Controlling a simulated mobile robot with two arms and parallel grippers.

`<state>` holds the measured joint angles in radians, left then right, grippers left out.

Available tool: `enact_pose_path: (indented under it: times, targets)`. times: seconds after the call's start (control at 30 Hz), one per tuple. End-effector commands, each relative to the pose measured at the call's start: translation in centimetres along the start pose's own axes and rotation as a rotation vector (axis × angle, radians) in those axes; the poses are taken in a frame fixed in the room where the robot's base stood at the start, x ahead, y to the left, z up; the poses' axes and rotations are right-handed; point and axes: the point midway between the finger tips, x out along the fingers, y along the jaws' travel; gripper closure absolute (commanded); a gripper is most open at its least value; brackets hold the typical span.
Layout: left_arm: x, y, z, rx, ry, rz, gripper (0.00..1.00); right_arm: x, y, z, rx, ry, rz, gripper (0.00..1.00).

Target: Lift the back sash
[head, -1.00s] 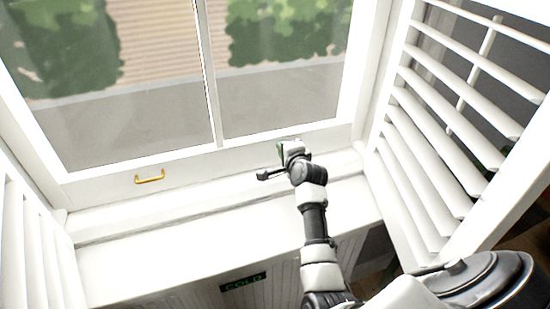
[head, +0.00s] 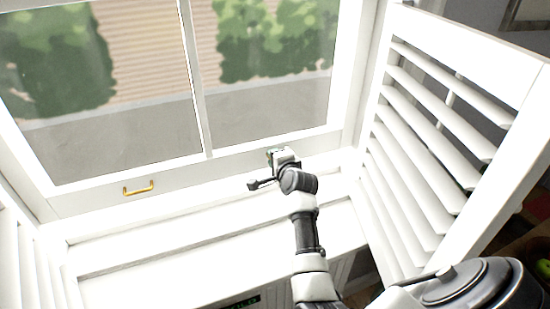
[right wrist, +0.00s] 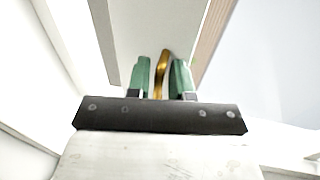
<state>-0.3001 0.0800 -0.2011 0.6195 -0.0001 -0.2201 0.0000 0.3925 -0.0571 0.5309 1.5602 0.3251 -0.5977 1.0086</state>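The back sash (head: 90,201) is a white-framed window with two panes, low above the sill. A brass pull handle (head: 138,188) sits on the left of its bottom rail. My right gripper (head: 272,160) is at the right part of this rail. In the right wrist view, a brass handle (right wrist: 161,75) stands between the green fingers of my right gripper (right wrist: 161,70). A narrow gap shows beside the handle, so the fingers look partly open around it. In the head view this handle is hidden behind the gripper. My left gripper is out of view.
A white louvred shutter (head: 430,150) stands open close to the right of my arm. Another louvred shutter (head: 25,265) is at the left edge. The white sill (head: 180,265) is clear. A dark sign with green letters (head: 243,302) is below it.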

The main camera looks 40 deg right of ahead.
Motion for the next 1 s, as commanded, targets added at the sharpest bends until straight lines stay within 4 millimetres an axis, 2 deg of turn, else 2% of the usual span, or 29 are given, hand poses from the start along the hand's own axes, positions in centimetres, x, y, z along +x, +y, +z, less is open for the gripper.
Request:
enact_pose_path:
  times: [0.07, 0.47, 0.57, 1.0]
  targets:
    - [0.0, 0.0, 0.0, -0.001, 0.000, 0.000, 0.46, 0.0, 0.1, 0.0, 0.001, 0.000, 0.002, 0.67]
    - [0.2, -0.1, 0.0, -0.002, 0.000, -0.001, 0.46, -0.7, 0.3, 0.0, 0.002, -0.001, 0.003, 0.67]
    - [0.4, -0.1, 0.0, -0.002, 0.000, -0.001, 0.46, -1.8, 0.4, 0.1, 0.002, -0.002, 0.004, 0.67]
    - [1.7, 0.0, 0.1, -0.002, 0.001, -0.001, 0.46, -9.1, 0.3, 0.0, 0.002, 0.000, 0.004, 0.67]
